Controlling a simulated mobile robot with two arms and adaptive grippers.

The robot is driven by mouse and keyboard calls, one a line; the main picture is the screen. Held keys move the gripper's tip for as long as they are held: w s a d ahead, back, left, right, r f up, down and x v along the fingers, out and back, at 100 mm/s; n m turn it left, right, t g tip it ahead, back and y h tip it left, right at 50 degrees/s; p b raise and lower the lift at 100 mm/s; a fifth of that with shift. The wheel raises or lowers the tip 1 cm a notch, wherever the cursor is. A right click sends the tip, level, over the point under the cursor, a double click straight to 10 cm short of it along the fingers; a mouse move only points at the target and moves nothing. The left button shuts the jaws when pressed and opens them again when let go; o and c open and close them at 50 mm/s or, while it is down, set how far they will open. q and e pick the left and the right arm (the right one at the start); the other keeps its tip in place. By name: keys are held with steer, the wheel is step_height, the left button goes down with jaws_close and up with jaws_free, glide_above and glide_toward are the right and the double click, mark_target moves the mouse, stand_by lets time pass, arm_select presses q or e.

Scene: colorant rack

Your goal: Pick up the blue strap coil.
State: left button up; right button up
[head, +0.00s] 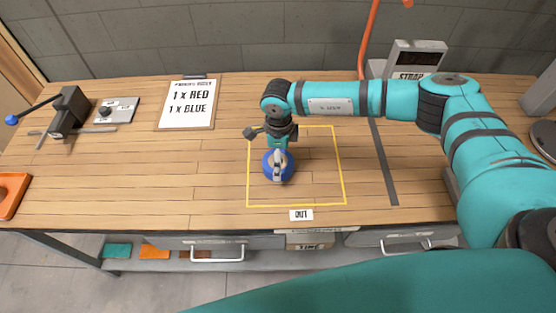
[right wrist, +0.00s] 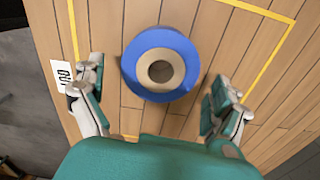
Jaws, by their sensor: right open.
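The blue strap coil (head: 268,168) lies flat on the wooden bench inside the yellow-outlined square. It is a blue ring with a tan core and a dark centre hole, and it shows whole in the right wrist view (right wrist: 132,66). My right gripper (head: 280,157) is above the coil, pointing down, and hides part of it in the head view. In the right wrist view its open fingers (right wrist: 156,84) stand on either side of the coil with gaps, holding nothing. My left gripper is in neither view.
A white "OUT" label (head: 301,214) sits at the square's front edge. A clipboard (head: 187,104) reads "1 x RED, 1 x BLUE". A clamp-like tool (head: 71,110) with a blue-knobbed lever and an orange tray (head: 12,195) are at left. The bench left of the square is largely clear.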

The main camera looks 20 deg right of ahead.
steer(key=shift+f, duration=1.3)
steer(key=c, duration=1.1)
steer(key=shift+w+r, duration=0.1)
steer(key=shift+r, duration=0.05)
